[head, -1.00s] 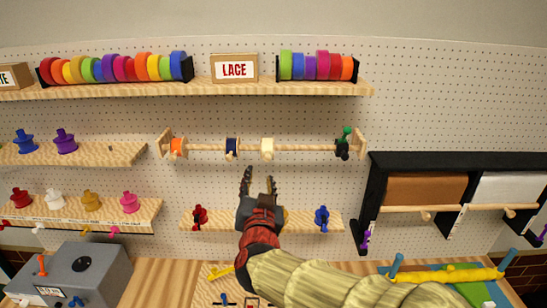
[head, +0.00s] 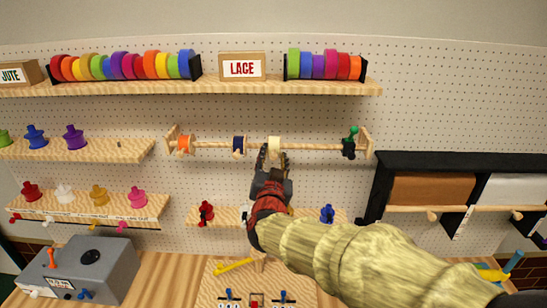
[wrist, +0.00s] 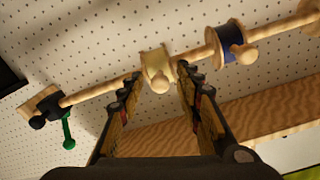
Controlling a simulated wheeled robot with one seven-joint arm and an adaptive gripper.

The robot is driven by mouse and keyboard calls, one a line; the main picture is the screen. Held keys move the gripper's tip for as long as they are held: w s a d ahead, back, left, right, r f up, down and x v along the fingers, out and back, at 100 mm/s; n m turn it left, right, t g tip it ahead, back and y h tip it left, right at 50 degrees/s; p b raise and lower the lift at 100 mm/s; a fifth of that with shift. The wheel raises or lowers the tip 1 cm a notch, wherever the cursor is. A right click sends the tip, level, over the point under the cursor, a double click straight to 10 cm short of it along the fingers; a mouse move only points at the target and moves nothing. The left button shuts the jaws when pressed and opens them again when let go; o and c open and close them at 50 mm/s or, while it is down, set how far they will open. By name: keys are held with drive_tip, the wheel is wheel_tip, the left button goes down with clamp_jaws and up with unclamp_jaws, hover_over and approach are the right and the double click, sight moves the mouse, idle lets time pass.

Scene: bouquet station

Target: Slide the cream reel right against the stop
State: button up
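The cream reel (head: 274,146) sits on a horizontal wooden rod (head: 310,147) between a navy reel and a black stop. In the wrist view the cream reel (wrist: 153,66) shows just beyond my fingertips, with a small round knob at its lower side. My gripper (head: 271,153) is open, just below and in front of the cream reel; in the wrist view its two fingers (wrist: 160,78) stand apart on either side of the reel's knob. Whether they touch it, I cannot tell. The black stop (head: 349,149) with a green handle is near the rod's right end.
The navy reel (head: 239,146) and orange reel (head: 184,144) share the rod to the left. The rod between cream reel and stop is bare. A lower shelf (head: 230,215) holds a red and a blue piece. A black rack (head: 440,165) stands right.

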drive_tip(key=shift+c, duration=0.4)
drive_tip(key=c, duration=0.8)
clamp_jaws()
